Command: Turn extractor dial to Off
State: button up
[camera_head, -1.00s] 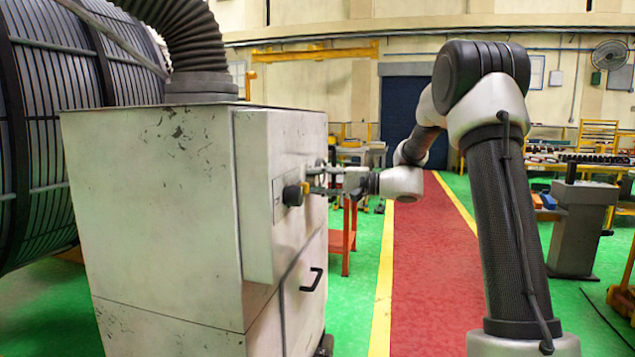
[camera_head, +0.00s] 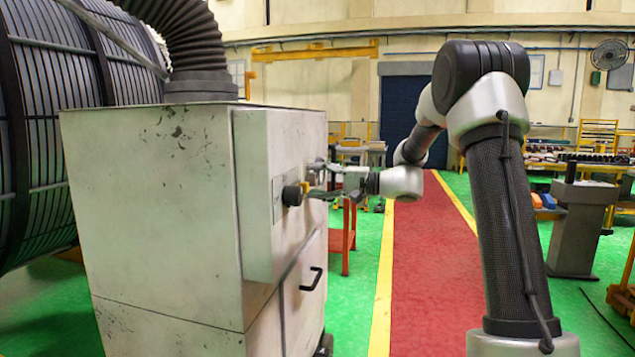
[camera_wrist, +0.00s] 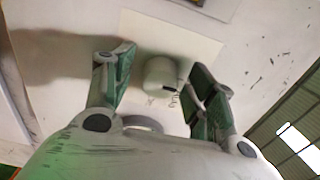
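The extractor dial (camera_head: 292,195) is a dark round knob on the front of a worn white cabinet (camera_head: 150,200). In the wrist view the dial (camera_wrist: 160,76) looks pale grey and sits on a light panel (camera_wrist: 190,45). My gripper (camera_head: 313,180) is at the cabinet's front, close to the dial. In the wrist view my gripper (camera_wrist: 164,62) is open, with one finger on each side of the dial and a gap to both. Small markings by the dial are too blurred to read, so its setting cannot be told.
A black handle (camera_head: 312,279) sits on the cabinet's lower door. A ribbed dark hose (camera_head: 188,45) rises from its top. A large slatted drum (camera_head: 60,110) stands behind at the left. A red stand (camera_head: 343,240) is beyond the gripper. The red walkway (camera_head: 430,270) is clear.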

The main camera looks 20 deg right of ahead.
jog(key=v, duration=1.2)
